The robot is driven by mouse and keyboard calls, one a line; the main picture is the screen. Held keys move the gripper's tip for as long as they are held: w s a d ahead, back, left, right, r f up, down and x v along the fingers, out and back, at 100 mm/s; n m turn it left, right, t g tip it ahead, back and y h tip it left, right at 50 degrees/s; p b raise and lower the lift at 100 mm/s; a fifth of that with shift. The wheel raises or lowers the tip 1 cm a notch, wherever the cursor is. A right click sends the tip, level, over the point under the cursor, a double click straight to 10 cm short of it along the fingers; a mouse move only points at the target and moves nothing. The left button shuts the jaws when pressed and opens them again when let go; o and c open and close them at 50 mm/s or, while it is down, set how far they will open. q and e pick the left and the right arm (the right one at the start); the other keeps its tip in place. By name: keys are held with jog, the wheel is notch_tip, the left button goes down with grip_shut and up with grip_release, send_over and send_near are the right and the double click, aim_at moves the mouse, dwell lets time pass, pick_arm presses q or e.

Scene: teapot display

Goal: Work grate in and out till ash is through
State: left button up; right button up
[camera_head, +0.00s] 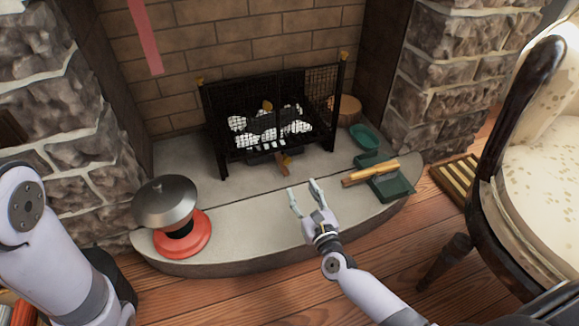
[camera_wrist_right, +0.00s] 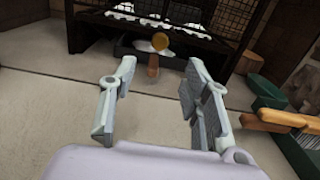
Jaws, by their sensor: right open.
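A black fire basket with mesh sides (camera_head: 328,110) stands on the hearth in the fireplace and holds white-grey ash lumps (camera_head: 298,127). Under it sits a dark grate or tray (camera_head: 258,158) with a brown handle (camera_head: 283,166) pointing towards me. The handle also shows in the right wrist view (camera_wrist_right: 153,66), beyond and between my fingers. My right gripper (camera_head: 303,187) is open and empty above the hearth, short of the handle and apart from it. My left arm (camera_head: 30,215) shows at the left edge, but its gripper is out of view.
A metal-lidded pot (camera_head: 164,200) on a red base (camera_head: 196,238) stands on the hearth at left. A green dustpan (camera_head: 395,186) with a wooden-handled brush (camera_head: 370,172) and a green bowl (camera_head: 364,136) lie at right. An armchair (camera_head: 545,170) stands far right. The hearth's middle (camera_head: 235,205) is clear.

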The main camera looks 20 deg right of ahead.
aim_at(288, 161)
jog(key=w+b, duration=0.3)
jog(key=w, duration=0.9)
jog(key=shift+a, duration=0.15)
grip_shut()
dwell(0.3)
